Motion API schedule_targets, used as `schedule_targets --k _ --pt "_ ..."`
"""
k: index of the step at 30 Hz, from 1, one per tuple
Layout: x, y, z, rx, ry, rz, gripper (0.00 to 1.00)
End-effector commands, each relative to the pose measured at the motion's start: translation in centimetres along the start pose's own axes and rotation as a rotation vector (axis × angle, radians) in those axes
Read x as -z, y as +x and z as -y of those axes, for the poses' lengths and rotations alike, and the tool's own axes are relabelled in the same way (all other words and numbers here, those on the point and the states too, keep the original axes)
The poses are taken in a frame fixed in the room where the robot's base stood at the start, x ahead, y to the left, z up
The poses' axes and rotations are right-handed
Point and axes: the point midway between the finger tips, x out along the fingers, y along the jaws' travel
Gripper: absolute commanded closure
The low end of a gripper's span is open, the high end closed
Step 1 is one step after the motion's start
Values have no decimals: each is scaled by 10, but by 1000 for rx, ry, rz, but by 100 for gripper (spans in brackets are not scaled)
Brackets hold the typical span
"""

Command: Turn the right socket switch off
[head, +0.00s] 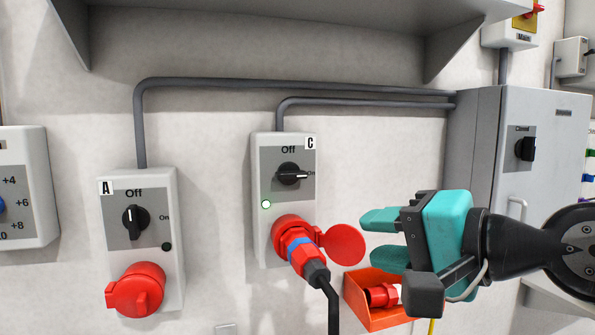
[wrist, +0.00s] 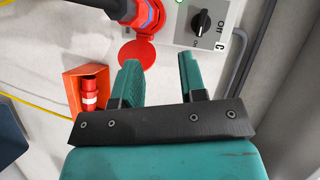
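The right socket box, marked C (head: 258,225), is on the wall in the head view. Its black rotary switch (head: 291,174) points right, to On, and a green-white lamp (head: 266,204) is lit below it. A red plug with a black cable (head: 303,253) sits in its socket, whose red lid (head: 343,244) hangs open to the right. The switch also shows at the top of the wrist view (wrist: 201,22). My gripper (head: 375,236) is open and empty, to the lower right of the switch and apart from it. In the wrist view its fingers (wrist: 158,82) are spread.
Socket box A (head: 177,283), at left, has its switch at Off and its red lid closed. An orange holder (head: 375,320) with a red plug is below my gripper. A grey cabinet (head: 480,130) stands at right; a shelf (head: 250,18) juts out above. The wall around switch C is clear.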

Motion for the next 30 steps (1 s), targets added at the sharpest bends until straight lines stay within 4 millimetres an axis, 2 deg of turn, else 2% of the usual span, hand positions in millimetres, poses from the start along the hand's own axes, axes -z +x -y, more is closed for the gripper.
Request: schedule_targets --k 1,3,6,11,16,30 --pt "9 -1 14 65 70 -39 62" --pt "18 -4 27 139 148 -76 62" --pt "25 -5 37 196 209 -99 62" --pt "28 4 45 209 228 -101 62" --pt "30 22 50 204 226 -101 62" --pt "42 124 68 208 219 -102 62"
